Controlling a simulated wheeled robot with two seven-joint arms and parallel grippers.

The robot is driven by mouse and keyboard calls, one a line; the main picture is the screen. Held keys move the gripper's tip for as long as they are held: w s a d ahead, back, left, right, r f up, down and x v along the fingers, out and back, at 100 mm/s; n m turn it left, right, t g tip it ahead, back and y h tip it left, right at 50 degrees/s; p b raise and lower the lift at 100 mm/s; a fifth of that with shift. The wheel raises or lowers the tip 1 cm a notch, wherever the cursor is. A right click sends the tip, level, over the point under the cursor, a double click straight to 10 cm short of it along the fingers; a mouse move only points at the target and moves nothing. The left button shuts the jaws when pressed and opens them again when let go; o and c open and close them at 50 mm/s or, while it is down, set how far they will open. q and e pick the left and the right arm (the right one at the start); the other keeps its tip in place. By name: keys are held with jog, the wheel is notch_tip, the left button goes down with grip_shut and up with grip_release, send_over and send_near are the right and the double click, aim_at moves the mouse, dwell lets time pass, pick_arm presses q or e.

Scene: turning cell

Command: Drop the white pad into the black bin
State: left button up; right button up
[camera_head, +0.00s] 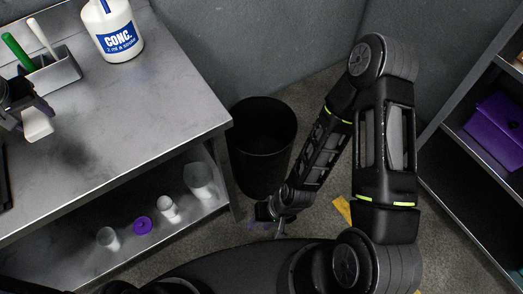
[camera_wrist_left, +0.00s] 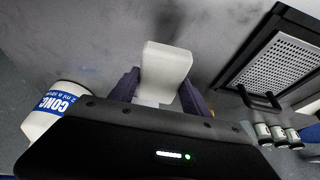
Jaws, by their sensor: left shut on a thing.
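The white pad (camera_head: 38,124) is at the left of the head view, held over the grey metal table. My left gripper (camera_head: 28,112) is shut on it. In the left wrist view the white pad (camera_wrist_left: 166,70) stands out between the two dark purple fingers of the gripper (camera_wrist_left: 160,95). The black bin (camera_head: 258,178) stands on the floor just right of the table, with its open top facing up and its inside dark. My right gripper (camera_head: 275,217) hangs low in front of the bin, and its fingers are too small and dark to read.
The table (camera_head: 150,105) carries a white CONC. bottle (camera_head: 112,30) and a holder (camera_head: 52,78) with green and white sticks. A lower shelf (camera_head: 120,260) holds white containers and a purple lid (camera_head: 142,226). A rack (camera_head: 460,165) with a purple item (camera_head: 497,130) stands right.

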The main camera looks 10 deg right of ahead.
pick_arm(q)
jog(key=shift+m+h, duration=0.3)
jog(key=shift+m, duration=0.5)
jog(key=d, duration=0.2)
jog(key=w+d+f, duration=0.1)
jog(key=d, duration=0.2)
jog(key=d+f, duration=0.1)
jog(key=d, duration=0.2)
jog(key=shift+w+d+f, duration=0.1)
jog(key=shift+w+d, duration=0.05)
jog(key=shift+w, duration=0.15)
jog(key=d+f, duration=0.1)
jog(key=d, duration=0.2)
jog(key=d+m, duration=0.1)
jog(key=d, duration=0.3)
jog(key=d+f+m, duration=0.1)
jog(key=d, duration=0.3)
jog(key=shift+s+d+f+h, duration=0.1)
jog(key=shift+f+h, duration=0.2)
jog(key=shift+h, duration=0.1)
jog(key=shift+s+d+f, duration=0.1)
jog(key=shift+d, duration=0.3)
